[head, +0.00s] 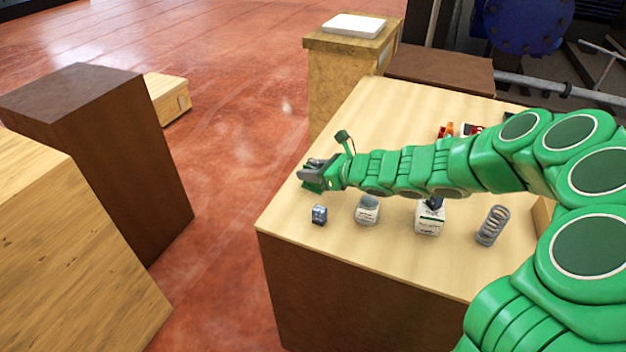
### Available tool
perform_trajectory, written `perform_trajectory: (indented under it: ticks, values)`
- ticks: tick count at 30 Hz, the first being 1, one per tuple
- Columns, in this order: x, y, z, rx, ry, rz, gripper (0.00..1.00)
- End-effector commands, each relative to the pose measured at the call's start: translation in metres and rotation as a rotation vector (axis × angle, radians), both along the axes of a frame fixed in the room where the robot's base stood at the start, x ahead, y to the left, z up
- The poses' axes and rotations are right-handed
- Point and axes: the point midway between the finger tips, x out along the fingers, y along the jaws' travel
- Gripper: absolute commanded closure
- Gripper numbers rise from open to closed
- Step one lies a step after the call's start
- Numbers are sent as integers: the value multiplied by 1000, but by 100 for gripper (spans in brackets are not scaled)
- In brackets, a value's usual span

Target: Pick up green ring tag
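My gripper (313,172) is at the end of my green arm, over the left part of the light wooden table top (345,113). Its grey fingers point left and look small from here. I cannot tell how far apart they are. A small green patch (314,187) shows just below the fingers, at or near the table top. It may be the green ring tag or part of my gripper; the two are close in colour. No other green tag shows clearly, and my arm hides part of the table.
Along the near side of the table stand a small dark blue cube (319,214), two white containers (367,212) (429,220) and a grey spring (492,226). Red and orange items (446,131) lie behind my arm. Brown (100,140) and wooden blocks stand left; open red floor lies between.

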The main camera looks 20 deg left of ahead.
Motion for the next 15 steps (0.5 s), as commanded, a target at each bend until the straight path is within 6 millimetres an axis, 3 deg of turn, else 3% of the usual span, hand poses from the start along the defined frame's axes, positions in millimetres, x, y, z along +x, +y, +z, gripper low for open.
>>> perform_trajectory:
  ticks: [14, 15]
  values:
    - [1, 11, -6, -1, 2, 0, 64]
    - [1, 11, -5, -1, 2, 0, 70]
